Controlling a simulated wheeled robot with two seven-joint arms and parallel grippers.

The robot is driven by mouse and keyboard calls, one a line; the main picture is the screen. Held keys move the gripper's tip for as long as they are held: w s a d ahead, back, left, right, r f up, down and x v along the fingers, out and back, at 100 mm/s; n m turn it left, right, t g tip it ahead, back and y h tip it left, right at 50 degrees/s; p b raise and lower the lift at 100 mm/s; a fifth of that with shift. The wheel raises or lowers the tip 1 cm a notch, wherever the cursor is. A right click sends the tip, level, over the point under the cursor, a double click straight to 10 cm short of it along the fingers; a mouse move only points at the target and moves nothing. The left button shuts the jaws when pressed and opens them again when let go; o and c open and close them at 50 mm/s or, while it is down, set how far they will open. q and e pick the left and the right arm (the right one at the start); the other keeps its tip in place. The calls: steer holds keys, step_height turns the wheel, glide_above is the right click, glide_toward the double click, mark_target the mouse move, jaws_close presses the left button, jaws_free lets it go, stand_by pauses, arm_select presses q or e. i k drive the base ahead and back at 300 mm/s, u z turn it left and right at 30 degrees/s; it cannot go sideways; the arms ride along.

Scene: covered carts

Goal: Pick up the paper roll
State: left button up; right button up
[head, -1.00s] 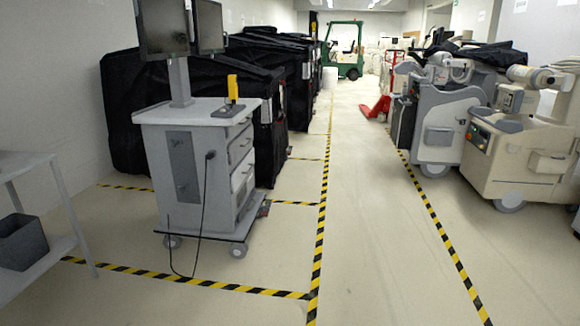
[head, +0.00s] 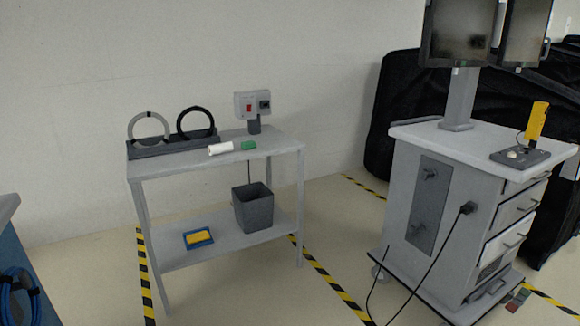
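A small white paper roll (head: 220,149) lies on its side on the top of a grey two-level table (head: 285,146), near the front edge. A green piece (head: 248,145) lies just to its right; I cannot tell whether the two touch. Neither of my grippers shows in the head view.
On the tabletop stand a rack with two rings (head: 172,142) and a grey switch box (head: 252,105). A bin (head: 253,208) and a blue-yellow item (head: 198,238) are on the lower shelf. A monitor cart (head: 432,180) stands right. Floor before the table is clear.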

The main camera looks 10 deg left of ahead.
mark_target(221, 147)
steer(key=u, duration=0.5)
steer(key=i, duration=0.85)
steer(key=z, duration=0.55)
steer(key=i, duration=1.2)
steer(key=u, duration=0.75)
steer(key=i, duration=0.9)
steer(key=u, duration=0.95)
